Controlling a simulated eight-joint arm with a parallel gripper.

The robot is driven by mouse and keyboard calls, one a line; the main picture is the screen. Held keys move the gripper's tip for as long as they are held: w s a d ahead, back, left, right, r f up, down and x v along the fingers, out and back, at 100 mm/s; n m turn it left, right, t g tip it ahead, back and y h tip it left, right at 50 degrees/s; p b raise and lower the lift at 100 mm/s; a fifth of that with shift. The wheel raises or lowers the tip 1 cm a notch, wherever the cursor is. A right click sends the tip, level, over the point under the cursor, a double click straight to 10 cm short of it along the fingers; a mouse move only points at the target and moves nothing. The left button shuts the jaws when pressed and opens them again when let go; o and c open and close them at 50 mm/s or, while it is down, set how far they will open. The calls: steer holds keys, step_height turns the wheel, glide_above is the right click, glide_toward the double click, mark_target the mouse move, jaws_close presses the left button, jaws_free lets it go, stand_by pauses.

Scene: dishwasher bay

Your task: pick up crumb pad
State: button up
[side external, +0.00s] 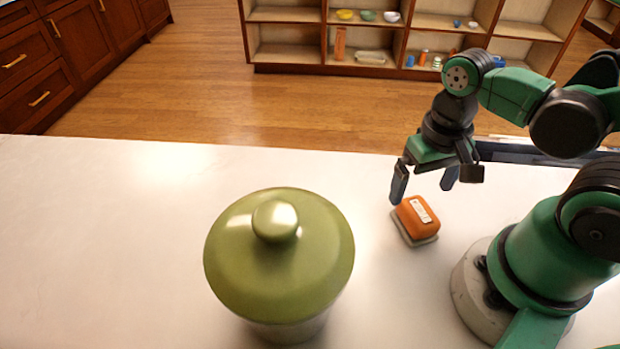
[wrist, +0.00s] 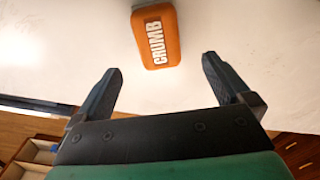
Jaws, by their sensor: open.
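The crumb pad (side external: 416,220) is an orange block with a white label and a grey underside, lying on the white counter just left of my arm's base. In the wrist view the crumb pad (wrist: 157,36) shows the word CRUMB and sits beyond the fingertips, near the top edge, partly cut off. My gripper (side external: 425,188) is open and empty, above and slightly behind the crumb pad. In the wrist view my gripper (wrist: 161,80) has its two fingers wide apart with only counter between them. The fingers do not touch the pad.
A large pot with a green lid (side external: 279,250) stands on the counter (side external: 100,230) left of the crumb pad. The counter's left side is clear. Behind it are a wooden floor, shelves (side external: 390,72) with small items, and dark red drawers (side external: 40,75).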

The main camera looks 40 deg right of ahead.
mark_target(416, 205)
steer(key=shift+f, duration=2.05)
steer(key=c, duration=1.5)
steer(key=shift+o, duration=0.2)
steer(key=shift+r, duration=0.15)
step_height(416, 205, up, 20)
